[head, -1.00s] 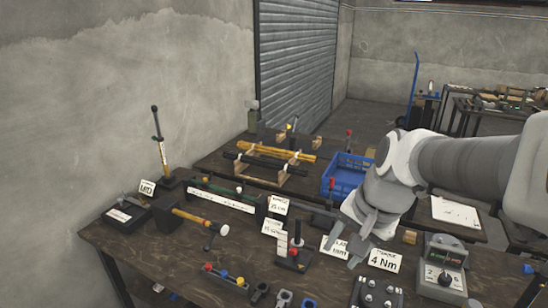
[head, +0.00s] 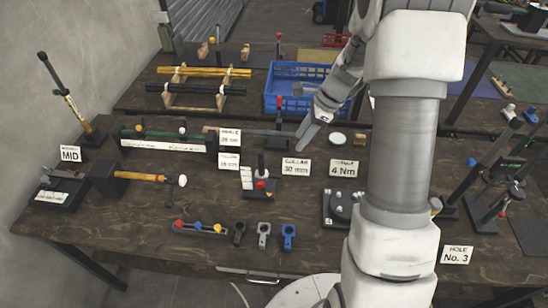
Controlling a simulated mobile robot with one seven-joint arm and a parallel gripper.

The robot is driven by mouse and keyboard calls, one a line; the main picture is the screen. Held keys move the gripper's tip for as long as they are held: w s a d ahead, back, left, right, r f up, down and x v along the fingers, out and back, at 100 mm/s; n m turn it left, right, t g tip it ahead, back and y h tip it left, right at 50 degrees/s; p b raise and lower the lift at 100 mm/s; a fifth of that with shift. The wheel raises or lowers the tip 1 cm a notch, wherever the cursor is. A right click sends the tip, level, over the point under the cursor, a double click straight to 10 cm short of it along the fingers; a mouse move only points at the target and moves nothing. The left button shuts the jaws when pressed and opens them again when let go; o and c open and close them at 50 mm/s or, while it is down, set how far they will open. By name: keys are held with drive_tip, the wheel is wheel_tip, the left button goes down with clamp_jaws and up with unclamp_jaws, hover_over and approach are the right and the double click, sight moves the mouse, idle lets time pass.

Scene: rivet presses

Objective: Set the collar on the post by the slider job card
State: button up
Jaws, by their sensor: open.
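A small post (head: 262,165) with a red part low on it stands on a dark base mid-table. A white stepped plate is at its left, and a card reading COLLAR (head: 296,167) is at its right. A taller, leaning post (head: 67,95) with a yellow band stands at the far left, behind a card reading MID (head: 70,154). I cannot read the word slider on any card. My gripper (head: 315,122) is open and empty, above the table's back edge, behind and right of the small post. My arm hides part of the table's right side.
Black, grey and blue clamp-like pieces (head: 263,233) stand at the front, beside a tray of coloured knobs (head: 201,228). A blue crate (head: 290,88) stands on the back table. A 4 Nm card (head: 343,169) and dark fixture (head: 340,208) are near my arm.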

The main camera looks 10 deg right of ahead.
sight(275, 175)
drive_tip(key=x, duration=1.8)
drive_tip(key=shift+w+d+p, duration=0.2)
drive_tip(key=shift+w+p, duration=0.1)
drive_tip(key=shift+p, duration=0.1)
clamp_jaws()
idle(0.7)
